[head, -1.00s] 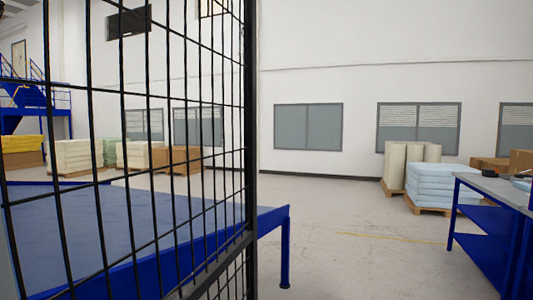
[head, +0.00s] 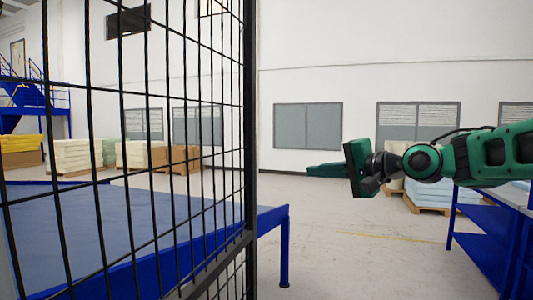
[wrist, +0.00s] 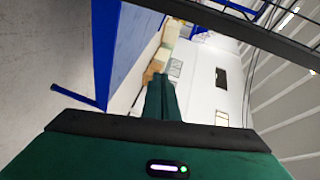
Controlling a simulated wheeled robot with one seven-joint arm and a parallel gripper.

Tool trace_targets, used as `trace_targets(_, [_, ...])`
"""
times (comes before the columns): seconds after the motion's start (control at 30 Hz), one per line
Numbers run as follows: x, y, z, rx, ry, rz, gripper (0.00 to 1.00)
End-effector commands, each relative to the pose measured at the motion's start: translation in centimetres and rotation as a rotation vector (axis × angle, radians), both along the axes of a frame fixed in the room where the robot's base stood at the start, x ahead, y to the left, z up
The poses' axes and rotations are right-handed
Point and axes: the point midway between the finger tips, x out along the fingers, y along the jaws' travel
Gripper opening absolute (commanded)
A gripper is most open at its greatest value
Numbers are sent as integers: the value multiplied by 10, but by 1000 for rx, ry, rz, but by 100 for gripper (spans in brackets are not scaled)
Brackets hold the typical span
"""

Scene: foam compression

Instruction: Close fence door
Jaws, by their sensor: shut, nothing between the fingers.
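The fence door (head: 250,140) is a black wire mesh panel with a dark frame, filling the left half of the head view. Its upright edge post stands near the middle of the picture. My gripper (head: 312,170) reaches in from the right, its green fingers pointing left towards that post. A gap shows in the picture between the fingertips and the post. The fingers are shut and empty. In the wrist view the gripper (wrist: 160,92) also shows closed, with a dark bar crossing the top right; I cannot tell if that bar is the door's frame.
A blue table (head: 285,245) stands behind the mesh. A blue workbench (head: 480,235) is at the right, below my arm. Foam stacks on pallets (head: 430,205) stand behind it. Open floor (head: 370,255) lies between the table and the workbench.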

Motion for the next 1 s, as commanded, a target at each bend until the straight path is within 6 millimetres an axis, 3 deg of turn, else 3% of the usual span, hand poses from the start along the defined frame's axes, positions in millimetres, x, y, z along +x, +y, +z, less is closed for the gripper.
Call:
trace_targets(0.1, [2,32,36,156,-15,74,0])
trace_targets(0.23, [1,46,53,233,-15,113,0])
trace_targets(0.37, [7,55,55,244,-14,118,0])
trace_targets(0.93, [65,124,54,239,-14,114,0])
trace_targets(1.0, [51,126,56,241,-15,116,0])
